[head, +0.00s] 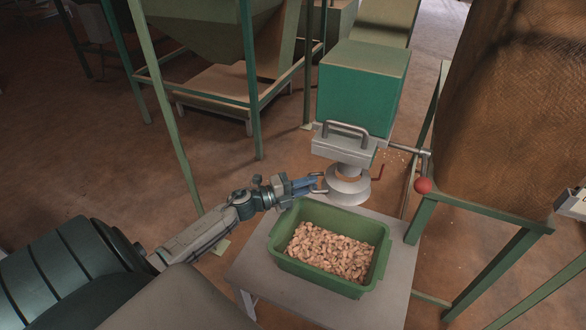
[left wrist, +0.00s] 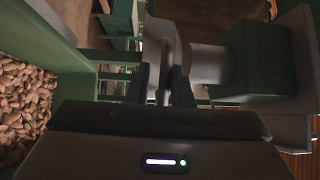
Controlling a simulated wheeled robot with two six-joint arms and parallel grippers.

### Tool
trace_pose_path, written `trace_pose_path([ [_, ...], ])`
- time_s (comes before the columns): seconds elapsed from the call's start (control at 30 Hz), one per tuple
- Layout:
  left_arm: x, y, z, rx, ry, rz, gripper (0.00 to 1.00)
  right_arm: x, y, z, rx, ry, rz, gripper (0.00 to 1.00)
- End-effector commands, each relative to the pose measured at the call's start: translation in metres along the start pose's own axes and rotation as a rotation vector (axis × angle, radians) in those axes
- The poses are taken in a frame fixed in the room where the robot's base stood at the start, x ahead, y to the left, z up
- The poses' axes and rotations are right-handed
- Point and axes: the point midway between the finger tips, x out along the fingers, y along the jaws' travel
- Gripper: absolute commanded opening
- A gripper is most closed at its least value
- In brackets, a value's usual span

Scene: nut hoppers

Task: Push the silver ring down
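The silver ring (head: 347,191) is a pale, flared metal collar around the short spout under the green hopper box (head: 362,90). A small looped handle (head: 318,190) sticks out on its left side. My left gripper (head: 314,183) is at this handle, left of the ring and above the back of the green bin. In the left wrist view, my left fingers (left wrist: 161,88) stand on either side of a grey handle bar (left wrist: 167,55); a narrow gap seems to show beside the bar. Contact is hard to judge. My right gripper is not in view.
A green bin (head: 331,287) full of pale nuts (head: 330,252) stands on a grey table (head: 380,315) below the spout. A lever with a red ball (head: 423,186) sticks out at right. A tall brown sack (head: 515,110) and green frame legs stand further right.

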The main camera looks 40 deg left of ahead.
Motion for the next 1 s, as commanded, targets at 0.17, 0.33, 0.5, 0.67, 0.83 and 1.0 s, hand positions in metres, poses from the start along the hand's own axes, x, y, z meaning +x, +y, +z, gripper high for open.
trace_pose_path([
  [0.17, -0.031, 0.004, 0.0, 0.001, 0.001, 0.008, 0.19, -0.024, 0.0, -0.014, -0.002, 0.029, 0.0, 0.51],
  [0.33, -0.059, 0.003, -0.001, -0.001, 0.002, 0.008, 0.19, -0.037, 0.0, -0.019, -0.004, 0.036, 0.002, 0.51],
  [0.5, -0.081, 0.001, -0.001, 0.0, 0.002, 0.007, 0.19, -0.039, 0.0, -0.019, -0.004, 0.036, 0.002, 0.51],
  [0.67, -0.095, 0.001, -0.001, -0.001, 0.002, 0.004, 0.19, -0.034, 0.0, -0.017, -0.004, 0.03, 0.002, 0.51],
  [0.83, -0.099, 0.001, -0.001, -0.001, 0.001, 0.002, 0.19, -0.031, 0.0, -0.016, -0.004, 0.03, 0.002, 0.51],
  [1.0, -0.1, 0.001, -0.001, 0.0, 0.0, 0.001, 0.19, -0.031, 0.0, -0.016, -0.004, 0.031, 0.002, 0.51],
])
